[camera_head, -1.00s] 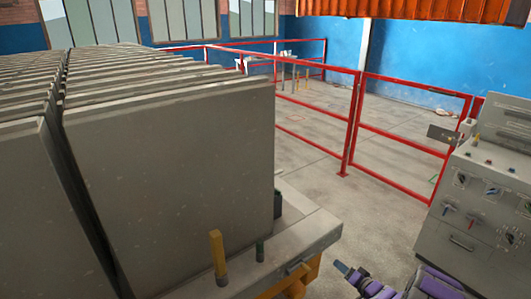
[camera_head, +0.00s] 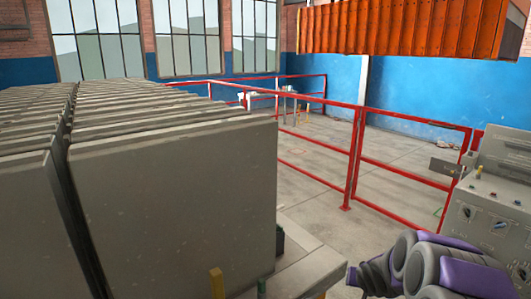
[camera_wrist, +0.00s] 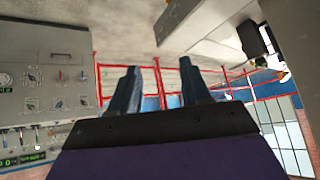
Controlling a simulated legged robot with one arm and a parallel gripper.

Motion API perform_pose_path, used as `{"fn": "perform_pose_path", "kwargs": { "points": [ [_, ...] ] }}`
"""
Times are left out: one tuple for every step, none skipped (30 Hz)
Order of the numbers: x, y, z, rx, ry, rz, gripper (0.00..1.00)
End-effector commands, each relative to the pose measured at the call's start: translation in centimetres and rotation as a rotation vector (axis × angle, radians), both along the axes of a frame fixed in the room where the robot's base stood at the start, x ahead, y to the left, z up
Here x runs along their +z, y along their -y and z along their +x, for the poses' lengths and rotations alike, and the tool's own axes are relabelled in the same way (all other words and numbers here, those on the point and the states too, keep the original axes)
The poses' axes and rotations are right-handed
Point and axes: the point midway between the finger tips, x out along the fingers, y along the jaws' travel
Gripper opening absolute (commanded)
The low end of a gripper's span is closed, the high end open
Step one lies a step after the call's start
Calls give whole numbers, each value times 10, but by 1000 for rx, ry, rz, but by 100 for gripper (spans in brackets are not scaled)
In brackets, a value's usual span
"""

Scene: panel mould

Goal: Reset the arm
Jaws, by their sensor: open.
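My gripper (camera_wrist: 158,82) shows in the wrist view with its two dark blue-grey fingers apart and nothing between them. In the head view my purple and grey arm is at the lower right, and only a small bluish part of the gripper (camera_head: 353,275) shows at its left end. The gripper is right of the concrete mould panels (camera_head: 175,200) and left of the grey control cabinet (camera_head: 495,205), apparently touching neither.
A red railing (camera_head: 355,155) crosses the middle, with open floor (camera_head: 315,195) around it. A yellow post (camera_head: 217,283) and a green post (camera_head: 262,287) stand by the panels' base. An orange corrugated structure (camera_head: 400,28) is at the upper right.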

Motion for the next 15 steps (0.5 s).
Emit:
{"fn": "perform_pose_path", "kwargs": {
  "points": [
    [12,-6,-14,-1,-31,-19,47],
    [19,-8,-23,0,-48,-29,47],
    [25,-12,-36,-1,-81,-42,47],
    [29,-15,-46,-1,-102,-49,47],
    [34,-18,-56,1,-126,-58,47],
    [39,-23,-71,1,-159,-67,47],
    [43,-26,-82,4,-183,-72,47],
    [48,-29,-93,6,-207,-78,47],
    [53,-34,-108,9,-235,-85,47],
    [56,-37,-120,12,-262,-89,47],
    [61,-41,-131,14,-283,-92,47],
    [65,-46,-148,21,-317,-97,47],
    [68,-50,-161,25,-343,-97,47],
    [71,-54,-174,31,-366,-99,47],
    [75,-59,-191,38,-401,-98,47]
  ]
}}
